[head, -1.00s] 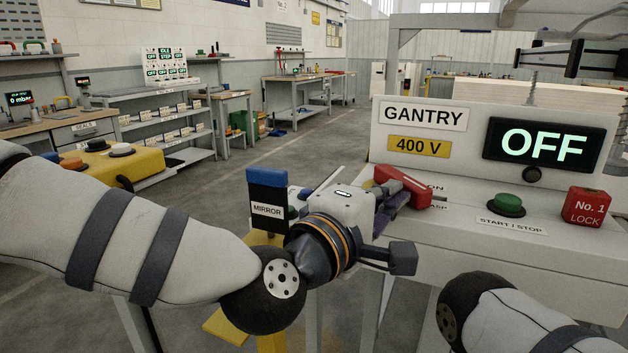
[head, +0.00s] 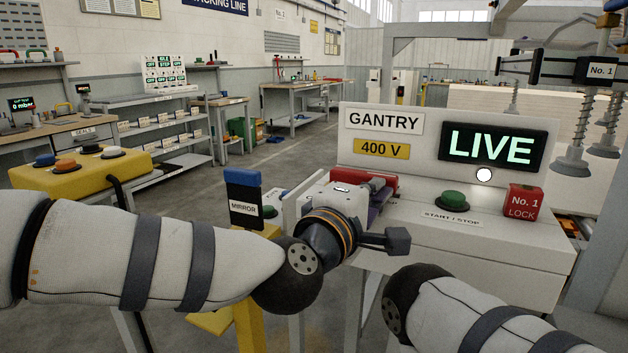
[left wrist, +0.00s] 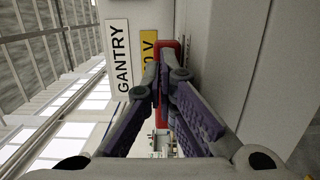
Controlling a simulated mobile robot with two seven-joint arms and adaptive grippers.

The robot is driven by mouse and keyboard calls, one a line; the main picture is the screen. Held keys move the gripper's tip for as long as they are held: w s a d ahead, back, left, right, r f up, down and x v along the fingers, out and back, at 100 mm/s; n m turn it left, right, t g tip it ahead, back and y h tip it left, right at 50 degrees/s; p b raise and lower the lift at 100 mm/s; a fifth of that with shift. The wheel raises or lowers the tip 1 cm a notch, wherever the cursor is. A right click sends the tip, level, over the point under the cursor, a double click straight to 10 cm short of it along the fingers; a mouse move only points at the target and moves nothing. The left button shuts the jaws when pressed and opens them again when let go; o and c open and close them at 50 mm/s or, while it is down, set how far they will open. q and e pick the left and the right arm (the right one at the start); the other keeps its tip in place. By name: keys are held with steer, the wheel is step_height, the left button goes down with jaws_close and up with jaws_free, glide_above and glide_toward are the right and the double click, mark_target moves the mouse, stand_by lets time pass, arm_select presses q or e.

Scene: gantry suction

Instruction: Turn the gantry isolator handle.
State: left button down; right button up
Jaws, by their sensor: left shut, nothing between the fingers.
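The red isolator handle (head: 382,181) is on the gantry control box, partly hidden behind my left gripper. The box's display (head: 492,149) reads LIVE, and a round lamp (head: 484,175) below it is lit white. My left gripper (head: 378,194) is shut and empty, right at the handle; I cannot tell whether it touches. In the left wrist view, the purple-padded fingers (left wrist: 158,72) come together in front of the red handle (left wrist: 172,44). My right forearm shows at the lower right of the head view; its gripper is out of view.
The box carries a green START / STOP button (head: 453,200) and a red No. 1 LOCK block (head: 523,202). A blue-topped MIRROR post (head: 243,190) stands close left of my left wrist. A yellow button box (head: 80,168) is further left. Suction cups (head: 571,160) hang at right.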

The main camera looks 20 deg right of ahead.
arm_select(q)
steer(key=shift+d, duration=0.1)
stand_by(0.6)
steer(key=v, duration=1.2)
steer(key=shift+f, duration=0.1)
